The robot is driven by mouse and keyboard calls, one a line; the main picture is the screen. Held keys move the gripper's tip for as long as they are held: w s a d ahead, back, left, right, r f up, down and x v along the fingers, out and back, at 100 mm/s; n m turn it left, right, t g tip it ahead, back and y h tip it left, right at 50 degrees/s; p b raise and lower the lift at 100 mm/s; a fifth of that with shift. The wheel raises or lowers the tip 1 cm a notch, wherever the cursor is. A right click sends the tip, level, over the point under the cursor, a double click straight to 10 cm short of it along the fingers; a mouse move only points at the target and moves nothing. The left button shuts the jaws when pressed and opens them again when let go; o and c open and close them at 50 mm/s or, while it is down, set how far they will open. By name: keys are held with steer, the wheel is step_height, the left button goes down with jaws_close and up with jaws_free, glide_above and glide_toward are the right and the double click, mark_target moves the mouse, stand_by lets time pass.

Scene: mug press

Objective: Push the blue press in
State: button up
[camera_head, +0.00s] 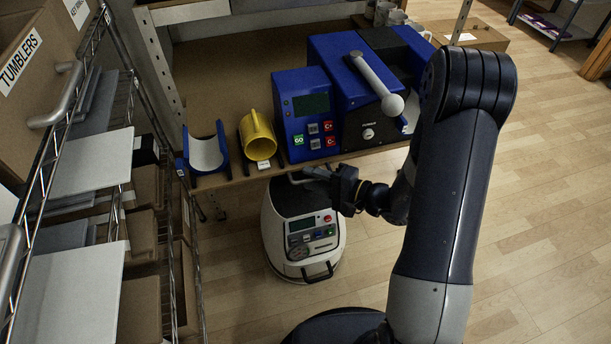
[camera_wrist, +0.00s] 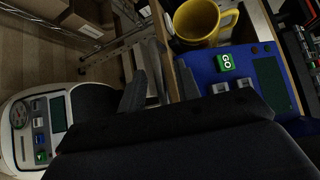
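A blue press (camera_head: 334,62) stands on the bench at the back, with a grey lever (camera_head: 370,73) ending in a pale knob. A blue control box (camera_head: 290,85) with a dark display and green GO button (camera_head: 298,140) adjoins it on the left; the box also shows in the wrist view (camera_wrist: 209,75). A yellow mug (camera_head: 258,146) lies left of the box, its opening toward me. A curved blue piece with a white inner face (camera_head: 207,154) sits farther left. My gripper (camera_head: 322,177) is low before the bench edge, below the box.
A white-and-black machine (camera_head: 332,249) with a control panel stands on the floor below my gripper. A wire shelf with boxes (camera_head: 28,70) closes off the left. Grey mugs (camera_head: 396,18) stand behind the press. The floor at right (camera_head: 548,200) is clear.

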steer(key=shift+x, duration=1.25)
steer(key=c, duration=0.6)
steer(key=shift+s+f, duration=0.1)
steer(key=shift+f, duration=0.05)
jaws_close()
